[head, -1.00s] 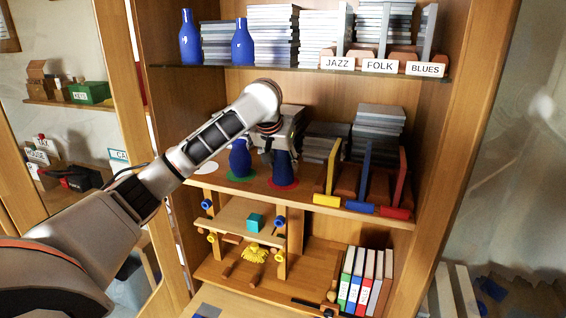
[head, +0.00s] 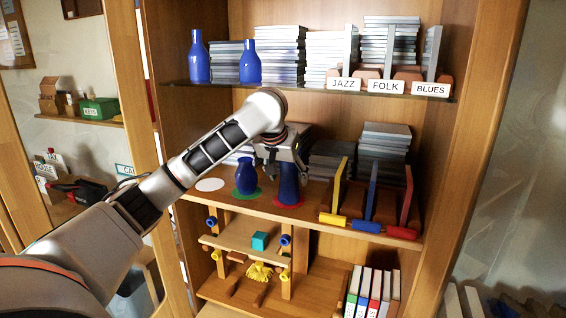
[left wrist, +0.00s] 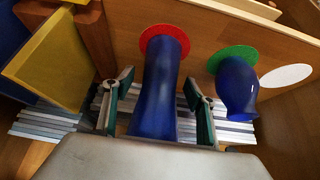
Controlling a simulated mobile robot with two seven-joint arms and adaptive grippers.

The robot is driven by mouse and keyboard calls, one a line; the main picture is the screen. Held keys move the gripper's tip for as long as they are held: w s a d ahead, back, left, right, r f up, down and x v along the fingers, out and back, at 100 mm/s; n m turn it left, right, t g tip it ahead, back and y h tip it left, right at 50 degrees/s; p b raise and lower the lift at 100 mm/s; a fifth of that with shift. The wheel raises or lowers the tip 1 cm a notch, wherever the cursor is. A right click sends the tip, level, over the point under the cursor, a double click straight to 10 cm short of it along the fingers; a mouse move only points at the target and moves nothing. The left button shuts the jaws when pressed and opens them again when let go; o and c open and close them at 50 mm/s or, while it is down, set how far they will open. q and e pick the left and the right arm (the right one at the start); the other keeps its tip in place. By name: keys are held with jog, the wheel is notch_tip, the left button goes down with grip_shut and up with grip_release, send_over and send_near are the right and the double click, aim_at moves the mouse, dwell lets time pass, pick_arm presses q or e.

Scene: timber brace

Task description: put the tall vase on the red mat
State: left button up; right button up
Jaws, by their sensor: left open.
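The tall vase (head: 288,185), blue and slender, stands upright on the red mat (head: 288,204) on the middle shelf. In the left wrist view the vase (left wrist: 159,85) rises from the red mat (left wrist: 165,33). My left gripper (head: 285,150) is above and around the vase's upper part. In the left wrist view the open fingers of my left gripper (left wrist: 160,108) stand on either side of the vase, with gaps between. The vase's top is partly hidden by the gripper. My right gripper is not in view.
A rounder blue vase (head: 245,178) stands on a green mat (head: 238,193) just left. A white mat (head: 209,184) beyond it is bare. Yellow, blue and red dividers (head: 370,185) stand at right. The upper shelf (head: 300,90) with bottles and stacks is overhead.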

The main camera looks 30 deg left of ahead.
pick_arm(q)
jog(key=v, duration=0.8)
jog(key=shift+r, duration=0.1)
jog(key=shift+s+d+r, duration=0.1)
jog(key=shift+s+r, duration=0.25)
jog(key=shift+r, duration=0.15)
